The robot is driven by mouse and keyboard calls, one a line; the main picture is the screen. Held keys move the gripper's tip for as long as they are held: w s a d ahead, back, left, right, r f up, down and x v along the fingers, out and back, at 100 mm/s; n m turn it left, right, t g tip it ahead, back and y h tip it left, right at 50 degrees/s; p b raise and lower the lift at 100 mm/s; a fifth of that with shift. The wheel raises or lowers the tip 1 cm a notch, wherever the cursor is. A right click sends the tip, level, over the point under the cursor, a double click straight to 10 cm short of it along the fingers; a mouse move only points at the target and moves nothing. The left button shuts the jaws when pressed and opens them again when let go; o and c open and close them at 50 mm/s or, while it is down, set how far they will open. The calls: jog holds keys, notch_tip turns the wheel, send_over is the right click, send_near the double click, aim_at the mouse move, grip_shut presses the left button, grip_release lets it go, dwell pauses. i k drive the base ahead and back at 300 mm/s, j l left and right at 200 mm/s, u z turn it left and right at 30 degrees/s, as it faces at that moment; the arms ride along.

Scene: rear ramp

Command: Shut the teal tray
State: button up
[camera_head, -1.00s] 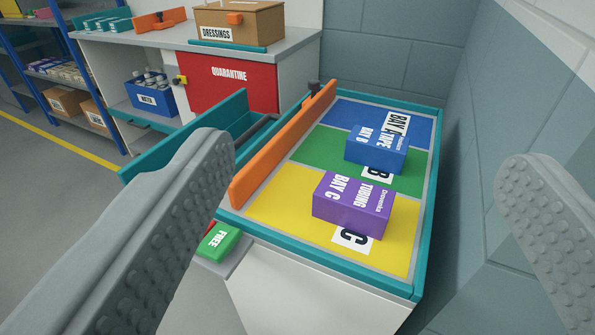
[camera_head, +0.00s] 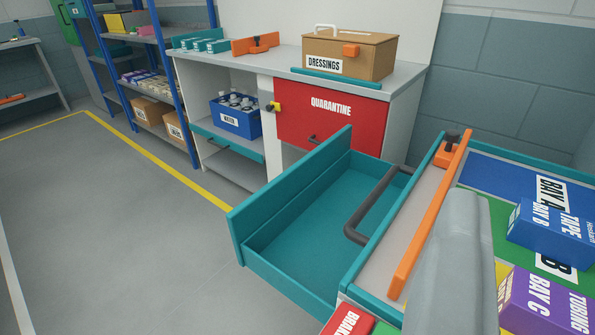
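The teal tray (camera_head: 300,222) is an open, empty drawer. It sticks out to the left from the low unit with the coloured bays, in the middle of the head view. Its tall front panel (camera_head: 290,195) is at the far left end. A dark grey bar handle (camera_head: 375,208) stands at the tray's right side, near the unit. My gripper (camera_head: 460,245) shows only one grey finger at the lower right, over the bay top. Free space shows right of this finger, nothing is held, and the other finger is out of frame.
An orange bar (camera_head: 430,215) edges the bay top, with a blue box (camera_head: 550,232) and a purple box (camera_head: 545,302) on it. A red brake block (camera_head: 348,320) is below. The red quarantine door (camera_head: 325,118) is behind the tray. Open floor (camera_head: 120,240) lies left.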

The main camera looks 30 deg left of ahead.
aim_at(289, 232)
jog(key=j+z, duration=0.15)
jog(key=j, duration=0.5)
jog(key=j+z, duration=0.2)
jog(key=j, duration=0.5)
jog(key=j+z, duration=0.15)
jog(key=j, duration=0.5)
jog(key=j+z, duration=0.15)
jog(key=j, duration=0.5)
jog(key=k+j+z, duration=0.15)
jog(key=j, duration=0.5)
